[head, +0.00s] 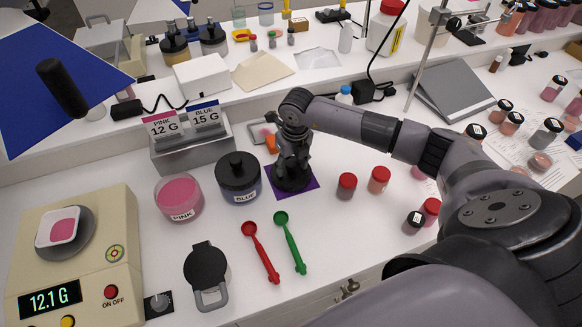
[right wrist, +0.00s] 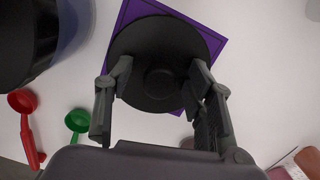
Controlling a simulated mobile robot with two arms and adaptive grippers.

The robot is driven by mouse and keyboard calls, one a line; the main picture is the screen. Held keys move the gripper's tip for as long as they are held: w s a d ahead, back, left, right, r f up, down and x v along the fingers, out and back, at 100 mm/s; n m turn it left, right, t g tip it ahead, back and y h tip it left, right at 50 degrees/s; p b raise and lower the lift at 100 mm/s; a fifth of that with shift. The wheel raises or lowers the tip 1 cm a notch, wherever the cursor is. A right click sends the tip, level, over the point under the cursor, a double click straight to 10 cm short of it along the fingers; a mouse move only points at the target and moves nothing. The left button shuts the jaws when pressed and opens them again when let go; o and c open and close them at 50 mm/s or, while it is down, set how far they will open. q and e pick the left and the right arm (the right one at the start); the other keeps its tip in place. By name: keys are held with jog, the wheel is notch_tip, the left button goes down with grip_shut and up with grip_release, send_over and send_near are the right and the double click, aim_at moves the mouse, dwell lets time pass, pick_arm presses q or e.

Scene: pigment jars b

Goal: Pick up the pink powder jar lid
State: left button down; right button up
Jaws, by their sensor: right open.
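The pink jar (head: 179,198) stands uncovered on the white table, with pink powder showing inside. A round black lid (head: 293,183) with a raised centre knob lies on a purple square mat (head: 310,187) right of the blue jar (head: 238,180), which has its black lid on. My right gripper (head: 292,160) points down over the black lid. In the right wrist view the open fingers (right wrist: 160,82) stand on either side of the lid's knob, over the lid (right wrist: 158,40); I cannot tell whether they touch it. My left gripper is not in view.
A red scoop (head: 262,252) and a green scoop (head: 290,243) lie in front. A scale (head: 110,220) reading 12.1 G holds a dish of pink powder. Small red-capped jars (head: 347,186) stand right of the mat. A label holder (head: 190,150) stands behind the jars.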

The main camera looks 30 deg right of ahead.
grip_shut()
dwell(0.5)
jog(key=shift+r, duration=0.15)
